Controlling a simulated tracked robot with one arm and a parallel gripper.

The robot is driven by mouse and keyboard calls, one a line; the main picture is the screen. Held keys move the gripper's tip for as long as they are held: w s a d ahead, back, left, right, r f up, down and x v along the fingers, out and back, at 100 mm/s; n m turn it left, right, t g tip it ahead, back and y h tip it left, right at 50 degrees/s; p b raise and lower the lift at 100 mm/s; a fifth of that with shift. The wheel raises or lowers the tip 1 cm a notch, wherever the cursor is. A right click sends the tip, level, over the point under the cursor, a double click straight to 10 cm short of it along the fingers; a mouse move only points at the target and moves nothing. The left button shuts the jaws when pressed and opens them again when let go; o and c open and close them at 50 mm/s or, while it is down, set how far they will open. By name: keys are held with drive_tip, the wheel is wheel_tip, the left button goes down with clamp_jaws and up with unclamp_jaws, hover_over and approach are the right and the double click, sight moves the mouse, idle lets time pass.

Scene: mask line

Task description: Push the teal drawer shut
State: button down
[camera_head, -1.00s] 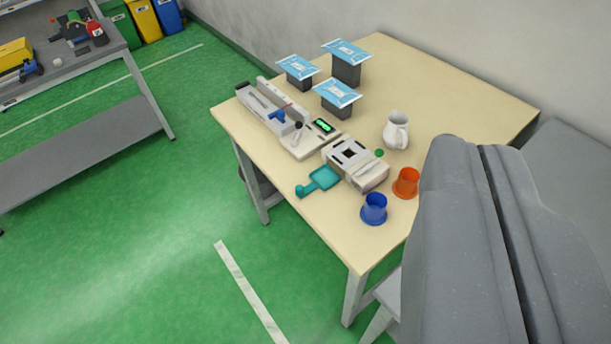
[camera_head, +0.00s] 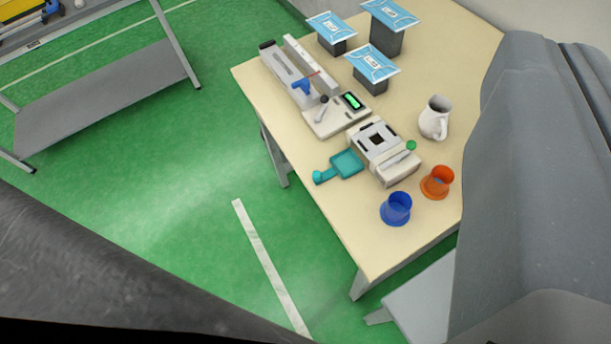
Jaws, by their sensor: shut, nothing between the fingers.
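The teal drawer (camera_head: 347,164) sticks out of the left side of a cream-white box unit (camera_head: 396,166) on the table. Its teal handle (camera_head: 321,177) points left, close to the table's front-left edge. The inner end of the drawer meets the unit. My gripper (camera_head: 562,42) shows as large grey shapes close to the camera at the right, with a narrow seam between them. It is shut and empty. In the picture it lies well to the right of the drawer, with no visible contact. It hides the table's right part.
A device with a green display (camera_head: 338,115) stands behind. Several blue-topped stands (camera_head: 372,65) are farther back.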

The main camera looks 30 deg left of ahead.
drive_tip(key=w+a+f+n+g, duration=0.1)
drive_tip(key=w+a+f, duration=0.25)
drive_tip(key=f, duration=0.25)
drive_tip(key=w+a+f+n+g, duration=0.1)
drive_tip(key=w+a+f+g, duration=0.15)
drive_tip(key=w+f, duration=0.3)
drive_tip(key=w+a+f+n+g+b, duration=0.1)
drive_tip(key=w+a+f, duration=0.1)
drive_tip(key=a+f, duration=0.35)
drive_tip(key=w+a+f+n+g, duration=0.1)
drive_tip(key=a+f, duration=0.1)
drive_tip(key=f, duration=0.6)
drive_tip(key=w+a+f+n+g+b, duration=0.1)
drive_tip(key=w+a+f, duration=0.1)
drive_tip(key=a+f, duration=0.35)
drive_tip(key=n+g+h+b, duration=0.1)
drive_tip(key=n+g+b, duration=0.1)
approach(312, 178)
wheel_tip(312, 178, down, 4)
drive_tip(key=a, duration=0.3)
drive_tip(key=shift+w+d+f, duration=0.1)
drive_tip(key=shift+w+d, duration=0.6)
drive_tip(key=shift+d, duration=0.25)
drive_tip(key=shift+w+d+b, duration=0.3)
drive_tip(key=shift+w+d, duration=0.25)
drive_tip(key=shift+d, duration=0.1)
